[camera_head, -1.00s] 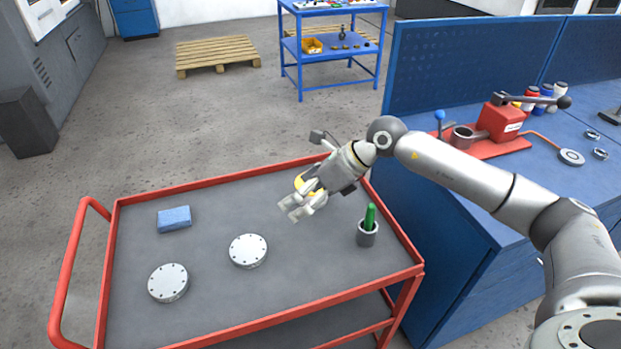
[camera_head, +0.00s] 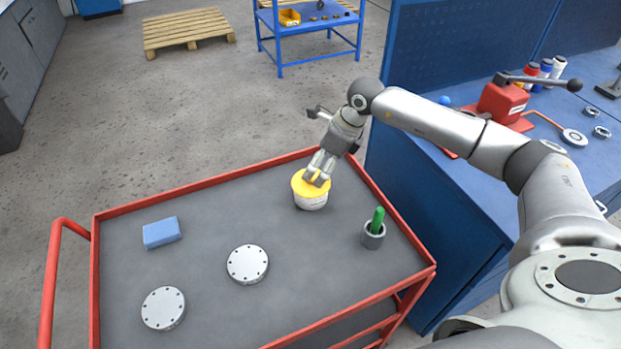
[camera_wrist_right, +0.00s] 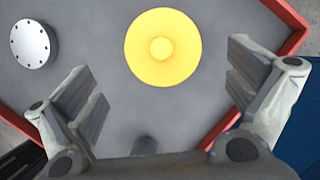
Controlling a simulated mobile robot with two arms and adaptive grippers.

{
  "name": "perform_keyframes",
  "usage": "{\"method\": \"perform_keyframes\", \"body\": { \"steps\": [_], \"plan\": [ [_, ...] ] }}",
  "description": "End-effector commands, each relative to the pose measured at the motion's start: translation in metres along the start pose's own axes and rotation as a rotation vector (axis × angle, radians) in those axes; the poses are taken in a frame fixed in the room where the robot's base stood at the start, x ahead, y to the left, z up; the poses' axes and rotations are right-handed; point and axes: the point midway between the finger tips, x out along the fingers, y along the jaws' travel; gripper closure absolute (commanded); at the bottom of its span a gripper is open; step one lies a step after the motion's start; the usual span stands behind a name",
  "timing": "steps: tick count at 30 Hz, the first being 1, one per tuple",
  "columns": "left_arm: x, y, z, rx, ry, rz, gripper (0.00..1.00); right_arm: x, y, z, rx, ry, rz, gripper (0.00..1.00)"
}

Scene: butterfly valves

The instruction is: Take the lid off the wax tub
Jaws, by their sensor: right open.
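The wax tub (camera_head: 311,201) is a white tub with a yellow lid (camera_head: 298,185). It stands upright on the cart's grey top near the back right, with the lid on it. My right gripper (camera_head: 318,176) is over the lid, pointing down. In the right wrist view the round yellow lid (camera_wrist_right: 162,48) with its central knob shows between and beyond the spread fingers (camera_wrist_right: 165,95). The gripper is open and empty. In the head view the fingers hide part of the lid. My left gripper is not in view.
The red-rimmed cart (camera_head: 200,200) also holds a blue sponge (camera_head: 162,233), two round metal discs (camera_head: 248,264) (camera_head: 163,308) and a grey cup (camera_head: 373,237) with a green-handled item. A blue workbench (camera_head: 450,225) stands to the right.

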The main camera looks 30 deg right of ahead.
Motion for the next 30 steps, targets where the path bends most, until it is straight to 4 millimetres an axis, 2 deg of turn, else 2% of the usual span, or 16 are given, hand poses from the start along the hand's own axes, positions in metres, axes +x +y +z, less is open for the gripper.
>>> {"method": "perform_keyframes", "body": {
  "steps": [5, 12, 15, 21, 30],
  "plan": [
    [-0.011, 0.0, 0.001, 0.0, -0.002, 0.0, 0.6, 0.015, 0.001, 0.001, 0.001, 0.002, 0.004, 0.0],
    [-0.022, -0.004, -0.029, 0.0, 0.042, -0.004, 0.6, 0.049, 0.0, 0.001, 0.001, 0.0, 0.002, 0.0],
    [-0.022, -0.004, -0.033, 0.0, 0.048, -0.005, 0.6, 0.054, -0.001, 0.0, 0.0, 0.0, 0.001, 0.0],
    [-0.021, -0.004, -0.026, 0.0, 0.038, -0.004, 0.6, 0.055, -0.001, 0.0, 0.0, -0.001, 0.0, 0.0],
    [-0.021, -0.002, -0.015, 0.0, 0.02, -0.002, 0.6, 0.055, -0.001, 0.0, 0.0, -0.001, 0.001, 0.39]
  ]
}}
